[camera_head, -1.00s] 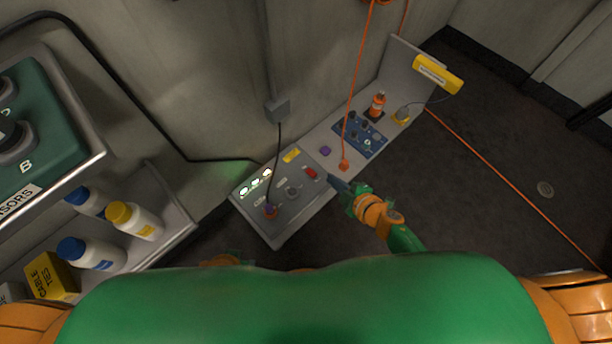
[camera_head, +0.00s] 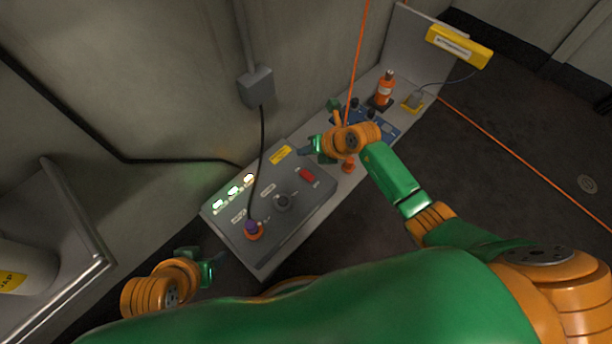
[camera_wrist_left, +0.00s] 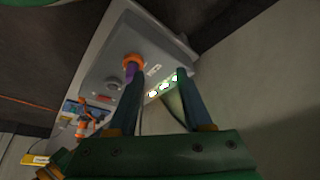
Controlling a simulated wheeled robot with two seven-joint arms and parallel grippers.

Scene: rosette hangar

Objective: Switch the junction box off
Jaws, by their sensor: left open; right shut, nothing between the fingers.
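The junction box (camera_head: 312,218) is a grey box on the bench by the wall. My left gripper (camera_head: 203,268) is open and empty, low and left of the box. In the left wrist view, the plug (camera_wrist_left: 133,63) and box (camera_wrist_left: 155,37) appear beyond its open fingers (camera_wrist_left: 158,80). My right gripper (camera_head: 304,151) is shut and empty, near the box's far right edge, close to the red switch; contact is unclear.
A blue panel with dark knobs (camera_head: 382,124), an orange bottle (camera_head: 385,90) and a yellow-based socket (camera_head: 413,102) stand further along the bench. An orange cord (camera_head: 358,55) hangs beside my right gripper. A shelf (camera_head: 75,235) juts in at left. Dark floor lies at right.

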